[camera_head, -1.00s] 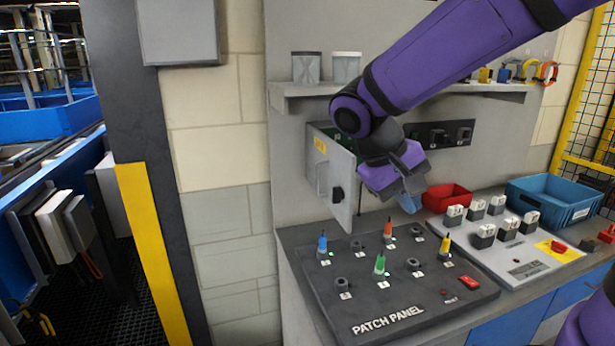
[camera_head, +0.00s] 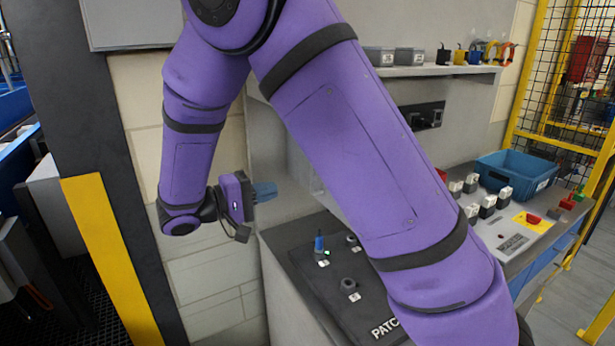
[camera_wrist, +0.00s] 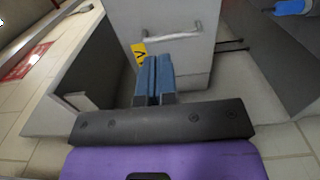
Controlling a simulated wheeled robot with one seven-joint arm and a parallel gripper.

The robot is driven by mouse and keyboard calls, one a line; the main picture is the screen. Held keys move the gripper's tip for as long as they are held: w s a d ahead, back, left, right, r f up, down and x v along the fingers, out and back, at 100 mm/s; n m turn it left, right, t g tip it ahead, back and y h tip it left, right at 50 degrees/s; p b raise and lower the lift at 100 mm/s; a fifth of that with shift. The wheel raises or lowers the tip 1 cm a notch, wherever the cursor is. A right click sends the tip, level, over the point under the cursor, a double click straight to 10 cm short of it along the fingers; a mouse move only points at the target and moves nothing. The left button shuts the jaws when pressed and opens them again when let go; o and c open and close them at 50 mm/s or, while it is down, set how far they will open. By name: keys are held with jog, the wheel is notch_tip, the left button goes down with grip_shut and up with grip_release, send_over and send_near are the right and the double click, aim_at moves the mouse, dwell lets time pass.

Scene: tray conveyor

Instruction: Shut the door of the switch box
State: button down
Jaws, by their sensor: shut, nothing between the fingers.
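The switch box door is a grey panel (camera_wrist: 180,45) in the wrist view, with a bar handle (camera_wrist: 165,36) and a yellow warning label (camera_wrist: 140,52) on the face towards me. My gripper (camera_wrist: 153,78) is shut and empty, its blue fingertips over the lower part of that face near the label. Whether the fingertips touch the door cannot be told. In the head view my gripper (camera_head: 264,191) is at the left, pointing right towards the wall panel. My arm hides nearly all of the box and door there, so the door's angle is unclear.
The patch panel (camera_head: 330,290) with a blue plug (camera_head: 319,244) lies below, partly behind my arm. A shelf (camera_head: 440,70) runs above. A blue bin (camera_head: 515,172) stands at the right. A dark post with a yellow stripe (camera_head: 112,265) stands at the left.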

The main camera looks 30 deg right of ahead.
jog(key=d, duration=1.4)
jog(key=shift+s, duration=0.2)
jog(key=shift+d, duration=0.1)
